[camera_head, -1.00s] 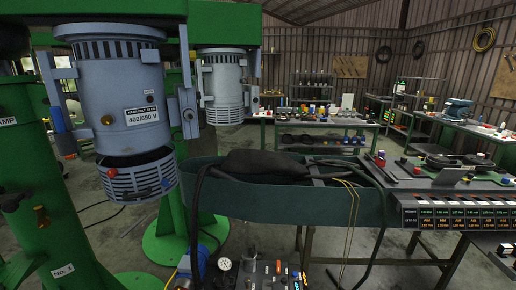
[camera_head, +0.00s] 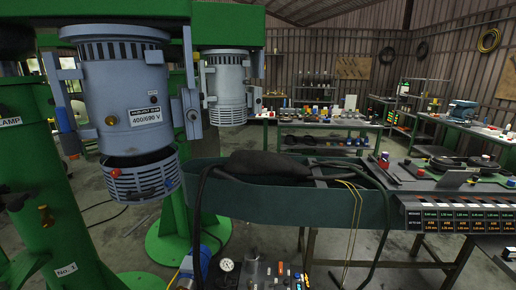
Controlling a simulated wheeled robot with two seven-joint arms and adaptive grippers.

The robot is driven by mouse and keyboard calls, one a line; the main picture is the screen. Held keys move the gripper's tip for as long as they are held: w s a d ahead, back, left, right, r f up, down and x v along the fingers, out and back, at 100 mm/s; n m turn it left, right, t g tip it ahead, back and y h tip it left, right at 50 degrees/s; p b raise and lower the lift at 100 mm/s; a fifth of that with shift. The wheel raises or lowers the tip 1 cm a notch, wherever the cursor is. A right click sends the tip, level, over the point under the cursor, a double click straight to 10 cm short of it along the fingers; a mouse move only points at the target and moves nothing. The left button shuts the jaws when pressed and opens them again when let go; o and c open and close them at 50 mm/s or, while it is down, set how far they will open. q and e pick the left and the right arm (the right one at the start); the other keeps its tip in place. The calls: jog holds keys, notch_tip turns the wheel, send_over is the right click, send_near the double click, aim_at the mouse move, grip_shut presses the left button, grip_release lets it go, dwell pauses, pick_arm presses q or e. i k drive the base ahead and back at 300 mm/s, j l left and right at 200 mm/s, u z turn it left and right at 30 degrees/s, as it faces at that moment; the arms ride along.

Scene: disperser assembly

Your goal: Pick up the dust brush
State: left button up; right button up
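I cannot make out a dust brush in the head view. Several small items lie on the workbench (camera_head: 420,186) at the right and on the tables behind, too small to tell apart. Neither of my grippers shows in the head view.
A grey motor housing (camera_head: 122,95) hangs at the left, with a second motor (camera_head: 226,80) behind it. A green trough (camera_head: 290,203) with a dark bundle (camera_head: 268,163) and hoses is in the middle. A back table (camera_head: 320,124) and a side table (camera_head: 472,128) stand farther off.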

aim_at(62, 115)
jog(key=k+u, duration=0.15)
jog(key=u, duration=1.2)
jog(key=i+j+z, duration=0.15)
jog(key=j+z, duration=0.3)
jog(key=j, duration=0.25)
jog(key=j+z, duration=0.4)
jog(key=j, duration=0.3)
jog(key=k+j+z, duration=0.1)
jog(key=j+z, duration=0.35)
jog(key=j, duration=0.3)
